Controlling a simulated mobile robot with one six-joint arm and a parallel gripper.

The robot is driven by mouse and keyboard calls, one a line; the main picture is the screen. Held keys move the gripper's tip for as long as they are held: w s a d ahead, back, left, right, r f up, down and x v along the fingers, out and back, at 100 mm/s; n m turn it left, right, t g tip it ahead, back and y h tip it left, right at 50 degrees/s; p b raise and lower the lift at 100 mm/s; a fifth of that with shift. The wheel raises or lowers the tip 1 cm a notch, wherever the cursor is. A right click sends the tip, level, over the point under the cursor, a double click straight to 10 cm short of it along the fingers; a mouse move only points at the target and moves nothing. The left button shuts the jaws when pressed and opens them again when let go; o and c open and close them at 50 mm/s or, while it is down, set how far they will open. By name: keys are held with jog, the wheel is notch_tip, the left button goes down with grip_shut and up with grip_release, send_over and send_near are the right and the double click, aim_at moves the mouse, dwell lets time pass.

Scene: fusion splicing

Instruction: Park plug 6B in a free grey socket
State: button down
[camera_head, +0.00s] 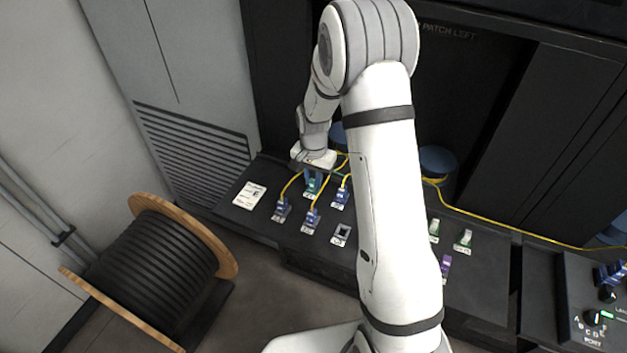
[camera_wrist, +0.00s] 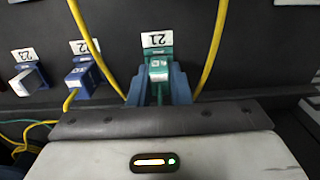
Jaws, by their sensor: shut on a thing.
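My gripper (camera_head: 314,168) is at the back of the black panel, and its blue fingers (camera_wrist: 160,92) are shut on a green plug (camera_wrist: 158,70) in the wrist view. The green plug stands at the label 21. I cannot tell whether it is seated in its socket, and its own small mark is too small to read. The green also shows just under my gripper in the head view (camera_head: 313,185). An empty grey socket (camera_head: 341,235) lies in the front row. I cannot make out the mark 6B on any plug.
Blue plugs with yellow cables stand close by (camera_head: 341,195), (camera_head: 311,218), (camera_head: 282,209). Yellow cables (camera_wrist: 212,50) rise on both sides of my fingers. A paper card (camera_head: 249,195) lies at the left.

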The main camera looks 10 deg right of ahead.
aim_at(314, 178)
notch_tip(314, 178, up, 8)
jog(key=shift+r, duration=0.25)
jog(key=shift+f, duration=0.55)
jog(key=shift+s+d, duration=1.05)
jog(key=shift+s, duration=3.05)
jog(key=shift+s+d, duration=1.05)
jog(key=shift+s, duration=3)
jog(key=shift+w+f, duration=0.1)
jog(key=shift+f, duration=3.1)
jog(key=shift+f, duration=0.55)
jog(key=c, duration=1.3)
grip_release()
jog(key=shift+o, duration=0.2)
notch_tip(314, 178, up, 12)
